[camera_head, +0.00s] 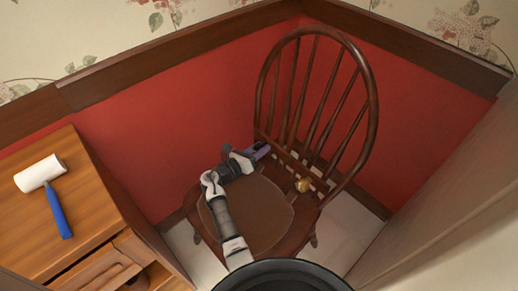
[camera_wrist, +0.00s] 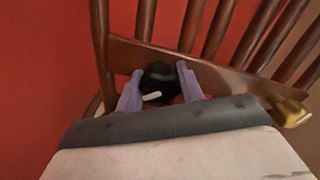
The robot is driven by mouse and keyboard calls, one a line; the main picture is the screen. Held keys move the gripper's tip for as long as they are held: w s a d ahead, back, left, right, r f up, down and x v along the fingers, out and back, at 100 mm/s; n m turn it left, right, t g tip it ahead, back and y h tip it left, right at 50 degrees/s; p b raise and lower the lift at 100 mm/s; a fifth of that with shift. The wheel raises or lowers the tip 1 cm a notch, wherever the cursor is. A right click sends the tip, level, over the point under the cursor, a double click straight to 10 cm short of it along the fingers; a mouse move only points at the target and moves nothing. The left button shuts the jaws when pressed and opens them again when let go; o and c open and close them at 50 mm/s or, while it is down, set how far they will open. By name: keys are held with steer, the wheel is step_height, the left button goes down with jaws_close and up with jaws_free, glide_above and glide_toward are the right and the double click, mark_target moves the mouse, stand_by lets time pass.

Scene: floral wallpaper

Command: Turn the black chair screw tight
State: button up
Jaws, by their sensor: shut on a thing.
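The black chair screw (camera_wrist: 160,82) sits at the lower back rail of the brown wooden chair (camera_head: 372,100). In the wrist view my gripper (camera_wrist: 160,88) has its two purple fingers on either side of the black screw, shut on it. A light mark shows on the screw. In the head view my gripper (camera_head: 262,151) reaches over the seat to the left end of the rail, and the screw cannot be made out there. The chair's rail (camera_wrist: 215,76) runs just behind the screw.
A gold knob (camera_head: 303,185) is on the rail right of my gripper; it also shows in the wrist view (camera_wrist: 289,111). A wooden cabinet (camera_head: 100,215) with a white-and-blue roller (camera_head: 55,200) stands left. Red walls (camera_head: 150,130) close in behind the chair.

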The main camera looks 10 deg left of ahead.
steer(key=m+b, duration=0.1)
steer(key=m, duration=0.5)
steer(key=shift+f, duration=0.1)
steer(key=m+b, duration=0.1)
steer(key=m, duration=0.3)
steer(key=shift+m+b, duration=1.1)
steer(key=shift+m, duration=0.6)
steer(key=o, duration=1)
steer(key=p+v, duration=0.3)
steer(key=v, duration=1.1)
steer(key=shift+d+p, duration=0.1)
steer(key=shift+p, duration=0.25)
